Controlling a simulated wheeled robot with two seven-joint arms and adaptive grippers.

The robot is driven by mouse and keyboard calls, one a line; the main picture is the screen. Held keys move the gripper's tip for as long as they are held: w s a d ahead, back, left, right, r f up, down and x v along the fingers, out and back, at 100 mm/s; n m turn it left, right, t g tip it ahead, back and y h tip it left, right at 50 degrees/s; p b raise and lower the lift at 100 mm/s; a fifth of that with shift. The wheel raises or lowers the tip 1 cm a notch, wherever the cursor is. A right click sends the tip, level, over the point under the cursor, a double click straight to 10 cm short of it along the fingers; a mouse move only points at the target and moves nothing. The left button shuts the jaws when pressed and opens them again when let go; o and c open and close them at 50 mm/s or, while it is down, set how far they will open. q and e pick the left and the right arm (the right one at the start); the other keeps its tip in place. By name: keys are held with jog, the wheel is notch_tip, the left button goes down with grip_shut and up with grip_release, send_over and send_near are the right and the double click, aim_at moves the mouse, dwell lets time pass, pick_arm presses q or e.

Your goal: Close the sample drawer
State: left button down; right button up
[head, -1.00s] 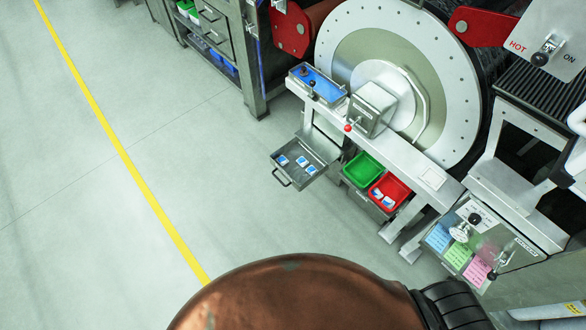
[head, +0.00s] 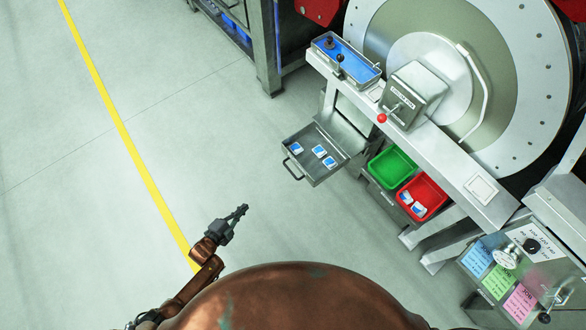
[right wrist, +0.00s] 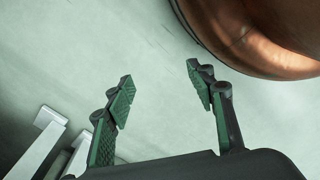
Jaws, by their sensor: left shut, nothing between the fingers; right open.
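The sample drawer (head: 314,170) is a grey metal tray pulled out from under the bench in the head view. Several blue-and-white packets lie in it, and its handle (head: 292,169) faces the lower left. My left gripper (head: 240,212) is shut and empty over the floor, below and left of the drawer and apart from it. My right gripper (right wrist: 162,85) shows in the right wrist view, open with nothing between its fingers, over bare floor. It does not show in the head view.
A green bin (head: 392,168) and a red bin (head: 422,197) stand right of the drawer under the bench (head: 440,140). The large drum (head: 500,90) is behind. A panel with coloured notes (head: 500,280) is at lower right. The floor left of the drawer is clear.

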pick_arm(q)
jog(key=w+d+r+m+h+b, duration=0.3)
jog(key=w+d+r+m+h, duration=0.15)
jog(key=d, duration=0.25)
jog(key=m+h+b, duration=0.3)
jog(key=m+b, duration=0.2)
send_near(302, 168)
pick_arm(e)
notch_tip(302, 168, up, 13)
jog(key=w+a, duration=0.2)
jog(key=w, duration=0.1)
pick_arm(q)
jog(key=shift+g, duration=0.4)
jog(key=x, duration=0.2)
jog(key=b+x, duration=0.1)
jog(key=x, duration=0.2)
jog(key=shift+w+d+r, duration=0.2)
jog(key=shift+w+r, duration=0.05)
jog(key=shift+w, duration=0.1)
jog(key=shift+w+d+r+b, duration=0.15)
jog(key=shift+w+d+b, duration=0.2)
jog(key=shift+d, duration=0.1)
pick_arm(e)
jog(key=w+a+f+t+y, duration=0.1)
jog(key=w+a+f+t, duration=0.1)
jog(key=w+f, duration=0.2)
jog(key=shift+a+f+y, duration=0.3)
jog(key=shift+a+f, duration=0.05)
jog(key=shift+a, duration=0.05)
